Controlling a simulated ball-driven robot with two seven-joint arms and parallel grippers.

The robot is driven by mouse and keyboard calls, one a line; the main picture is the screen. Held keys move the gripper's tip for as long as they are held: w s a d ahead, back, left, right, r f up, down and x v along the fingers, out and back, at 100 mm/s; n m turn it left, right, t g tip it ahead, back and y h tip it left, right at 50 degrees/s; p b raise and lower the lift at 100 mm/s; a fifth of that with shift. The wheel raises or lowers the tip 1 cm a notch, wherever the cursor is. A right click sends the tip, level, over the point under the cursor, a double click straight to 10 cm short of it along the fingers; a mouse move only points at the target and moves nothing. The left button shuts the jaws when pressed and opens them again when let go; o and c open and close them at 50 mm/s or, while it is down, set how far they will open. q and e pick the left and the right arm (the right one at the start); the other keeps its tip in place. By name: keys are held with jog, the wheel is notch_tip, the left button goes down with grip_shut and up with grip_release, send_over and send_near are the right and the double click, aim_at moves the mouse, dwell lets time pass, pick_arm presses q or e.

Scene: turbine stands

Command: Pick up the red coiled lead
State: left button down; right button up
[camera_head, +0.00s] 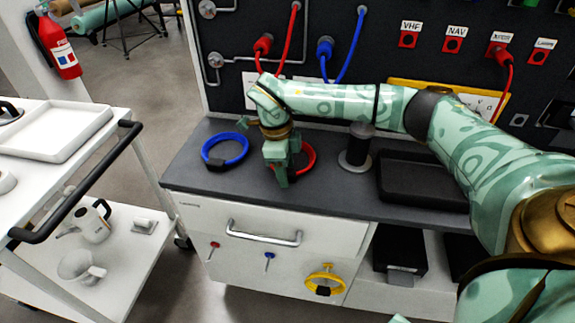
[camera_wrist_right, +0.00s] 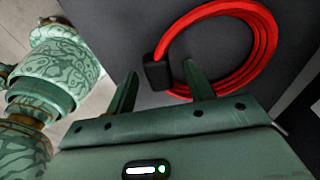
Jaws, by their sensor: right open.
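The red coiled lead (camera_head: 311,156) lies on the dark bench top, partly hidden behind my right gripper (camera_head: 281,178) in the head view. In the right wrist view, the red coiled lead (camera_wrist_right: 271,45) is a ring of several turns with a black clip (camera_wrist_right: 157,72) at its near left side. My right gripper (camera_wrist_right: 160,84) is open and empty, its fingers pointing at that clip side. The clip appears between the two fingers, and the right finger overlaps the red turns. I cannot tell whether the fingers touch the lead. My left gripper is not in view.
A blue coiled lead (camera_head: 225,151) lies left of the gripper. A dark cylinder on a round base (camera_head: 357,150) and a black tray (camera_head: 423,180) stand to the right. A panel with plugged leads (camera_head: 400,60) rises behind. A white cart (camera_head: 90,150) stands left.

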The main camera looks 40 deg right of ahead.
jog(key=shift+r, duration=0.2)
jog(key=shift+c, duration=0.6)
grip_shut()
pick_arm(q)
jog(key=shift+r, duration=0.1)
pick_arm(e)
jog(key=shift+r, duration=0.1)
